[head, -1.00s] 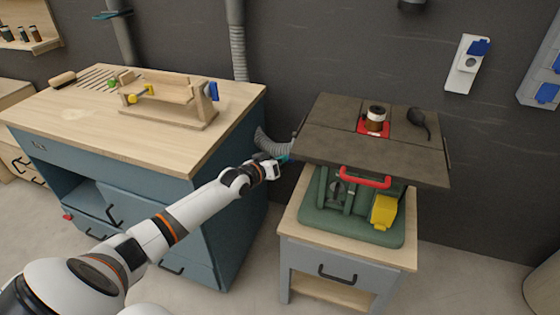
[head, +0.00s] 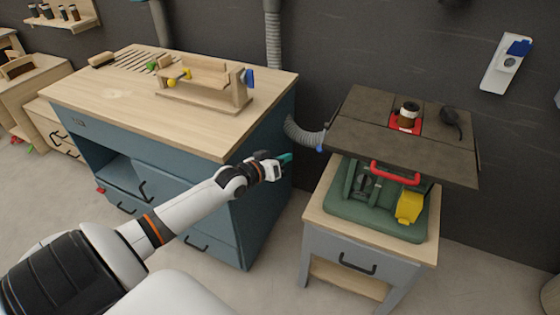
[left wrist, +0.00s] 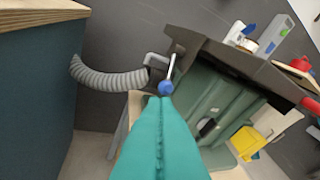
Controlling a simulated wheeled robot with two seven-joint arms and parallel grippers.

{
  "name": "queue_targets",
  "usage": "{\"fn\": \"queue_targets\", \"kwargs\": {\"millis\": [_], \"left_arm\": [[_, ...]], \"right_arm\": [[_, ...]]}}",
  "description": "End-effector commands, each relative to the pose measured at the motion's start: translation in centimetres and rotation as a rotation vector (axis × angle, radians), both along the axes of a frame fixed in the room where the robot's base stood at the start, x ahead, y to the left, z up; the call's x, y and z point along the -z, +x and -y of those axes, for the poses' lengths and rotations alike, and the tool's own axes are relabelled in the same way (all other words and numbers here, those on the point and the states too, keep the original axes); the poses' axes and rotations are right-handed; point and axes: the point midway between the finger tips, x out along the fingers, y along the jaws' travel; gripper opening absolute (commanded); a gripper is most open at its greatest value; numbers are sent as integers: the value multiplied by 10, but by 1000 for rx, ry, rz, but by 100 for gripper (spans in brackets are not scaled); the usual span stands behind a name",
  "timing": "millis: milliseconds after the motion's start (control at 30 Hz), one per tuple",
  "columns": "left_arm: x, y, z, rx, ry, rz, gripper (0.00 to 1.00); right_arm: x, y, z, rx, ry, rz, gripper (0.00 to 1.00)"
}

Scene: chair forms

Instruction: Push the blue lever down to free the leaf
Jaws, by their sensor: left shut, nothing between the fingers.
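The blue lever shows as a small blue round knob (head: 319,148) at the left edge of the machine's dark top; in the left wrist view the blue knob (left wrist: 166,88) sits on a thin metal rod. The leaf seems to be part of this dark top (head: 375,125), which looks level; its exact outline is unclear. My left gripper (head: 288,158) is shut and empty, left of the knob with a gap in the head view. In the left wrist view its teal fingers (left wrist: 160,102) point at the knob, tips just below it. My right gripper is out of view.
A workbench (head: 110,100) with a wooden jig (head: 205,90) stands left, its blue side near my left arm. A grey hose (head: 300,132) runs behind the gripper. The green machine base (head: 375,210), red handle (head: 395,172) and yellow box (head: 409,207) sit under the dark top.

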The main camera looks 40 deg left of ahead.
Motion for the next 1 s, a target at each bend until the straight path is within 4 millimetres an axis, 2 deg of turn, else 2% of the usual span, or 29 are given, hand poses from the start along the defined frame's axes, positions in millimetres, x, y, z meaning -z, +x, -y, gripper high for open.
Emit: {"fn": "queue_targets", "kwargs": {"millis": [200, 367, 800, 900, 967, 1000], "left_arm": [[0, -14, -1, 1, 1, -1, 0], [-1, -15, -2, 0, 1, 1, 0], [0, -15, -2, -1, 1, 0, 0], [14, -18, -4, -11, 11, -21, 0], [36, -22, -8, -26, 26, -55, 0], [55, -27, -11, -38, 45, -86, 0]], "right_arm": [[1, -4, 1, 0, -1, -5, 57], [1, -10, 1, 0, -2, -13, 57], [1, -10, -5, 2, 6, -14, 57], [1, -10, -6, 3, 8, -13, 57], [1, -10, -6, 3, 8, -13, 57], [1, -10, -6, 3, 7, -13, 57]]}}
